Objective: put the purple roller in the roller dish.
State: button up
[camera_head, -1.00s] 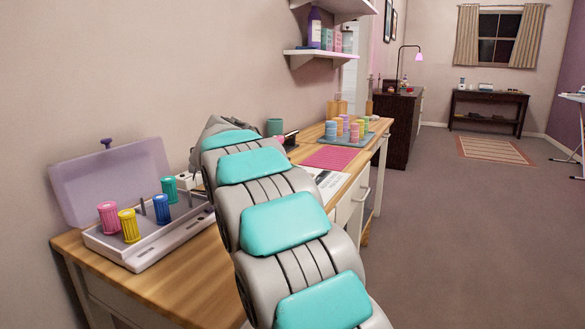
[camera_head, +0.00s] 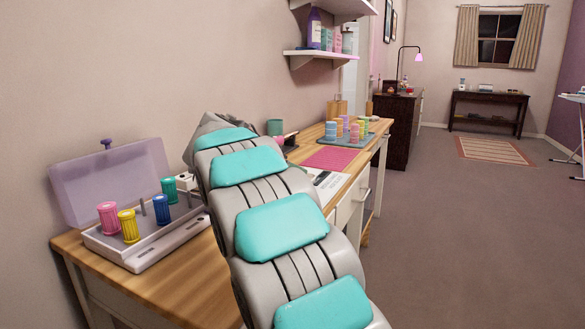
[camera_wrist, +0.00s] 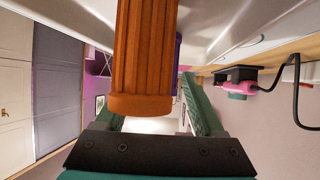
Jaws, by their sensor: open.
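In the wrist view, a large orange roller (camera_wrist: 142,60) fills the middle, close to the camera and in front of the fingers. A sliver of a purple roller (camera_wrist: 178,50) shows just behind its right edge; most of it is hidden. My gripper (camera_wrist: 192,88) is open, its green fingers partly covered by the orange roller; I cannot tell whether they touch either roller. In the head view my arm hides the gripper and these rollers. A flat blue-grey tray (camera_head: 336,142), perhaps the roller dish, holds several coloured rollers farther along the table.
A roller case (camera_head: 140,262) with raised lilac lid (camera_head: 105,180) stands at left. Pink (camera_head: 108,218), yellow (camera_head: 128,226), blue (camera_head: 161,209) and teal (camera_head: 169,190) rollers stand in it. A pink mat (camera_head: 328,158) lies before the tray. Shelves (camera_head: 320,54) hang above.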

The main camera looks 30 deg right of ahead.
jog(key=b+v, duration=0.1)
jog(key=v, duration=0.9)
jog(key=shift+s+a+r, duration=0.1)
jog(key=shift+a, duration=0.2)
dwell(0.7)
